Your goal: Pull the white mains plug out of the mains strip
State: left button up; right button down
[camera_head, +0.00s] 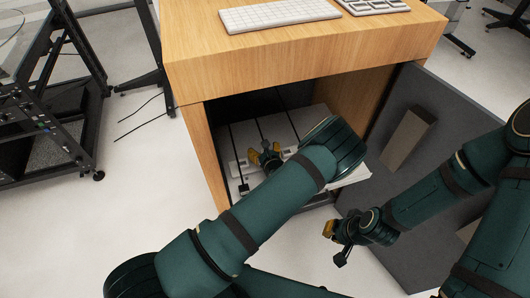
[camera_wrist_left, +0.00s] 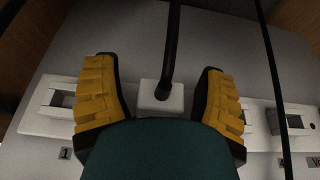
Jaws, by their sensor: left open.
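The white mains plug (camera_wrist_left: 160,98) sits in the mains strip in the left wrist view, with a thick black cable rising from it. The white mains strip (camera_wrist_left: 40,122) runs across that view, with a label "1" below its left socket. My left gripper (camera_wrist_left: 162,98) is open, with one yellow-padded finger on each side of the plug and a gap to both. In the head view my left gripper (camera_head: 265,158) is inside the cabinet over the strip (camera_head: 238,169), and the plug cannot be made out there. My right gripper (camera_head: 336,242) is outside the cabinet, its fingers apart and empty.
The wooden cabinet (camera_head: 192,92) has its grey door (camera_head: 385,165) open on the right. Its side walls and top bound my left arm's room. Black cables (camera_wrist_left: 275,75) hang near the strip. A keyboard (camera_head: 280,14) lies on top. Open floor is at the left.

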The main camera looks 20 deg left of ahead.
pick_arm(q)
jog(key=shift+c, duration=0.2)
grip_shut()
jog(key=shift+r, duration=0.2)
jog(key=shift+r+p, duration=1.9)
jog(key=shift+r, duration=0.15)
